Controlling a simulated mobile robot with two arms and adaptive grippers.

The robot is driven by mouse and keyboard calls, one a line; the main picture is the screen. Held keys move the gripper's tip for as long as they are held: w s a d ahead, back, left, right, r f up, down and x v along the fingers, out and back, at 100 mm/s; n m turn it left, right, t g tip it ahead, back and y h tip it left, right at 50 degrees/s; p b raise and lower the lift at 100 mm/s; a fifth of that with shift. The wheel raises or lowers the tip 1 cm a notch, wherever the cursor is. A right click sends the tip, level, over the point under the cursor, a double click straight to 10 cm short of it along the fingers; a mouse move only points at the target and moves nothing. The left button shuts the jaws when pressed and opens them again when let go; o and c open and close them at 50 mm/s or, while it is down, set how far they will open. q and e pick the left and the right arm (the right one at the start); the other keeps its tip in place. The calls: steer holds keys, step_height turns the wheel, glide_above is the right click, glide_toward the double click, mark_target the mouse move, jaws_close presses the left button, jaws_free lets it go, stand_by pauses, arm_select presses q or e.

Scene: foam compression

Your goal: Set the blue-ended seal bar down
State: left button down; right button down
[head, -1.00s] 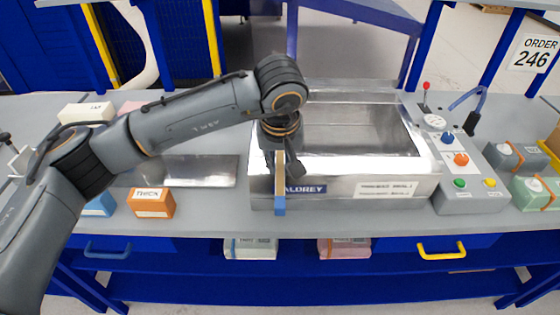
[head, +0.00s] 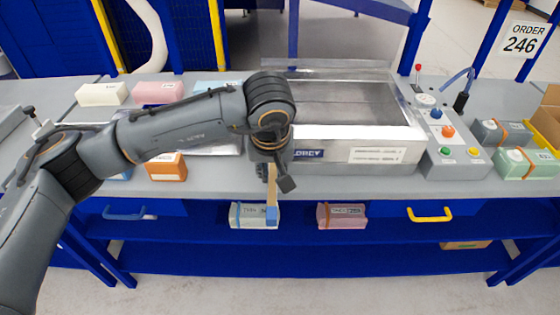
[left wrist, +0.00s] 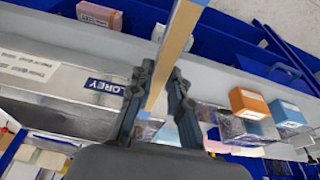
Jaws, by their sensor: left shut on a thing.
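The seal bar (head: 272,190) is a thin tan bar with a blue end (head: 271,216) pointing down. My left gripper (head: 271,178) is shut on it and holds it in front of the steel machine, over the bench's front edge. In the left wrist view the bar (left wrist: 174,55) stands out between the two fingers of my left gripper (left wrist: 160,108), and a strip of blue shows at its top. The bar's upper end is hidden by the gripper in the head view. My right gripper is not in view.
The steel vacuum machine (head: 350,110) stands on the grey bench, with a button panel (head: 445,140) at its right. Foam blocks, including an orange one (head: 166,167), lie at the left.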

arm_select(q)
steer(key=s+a+f, duration=1.6)
steer(key=s+f, duration=0.1)
steer(key=f, duration=0.1)
steer(key=shift+s+f, duration=0.4)
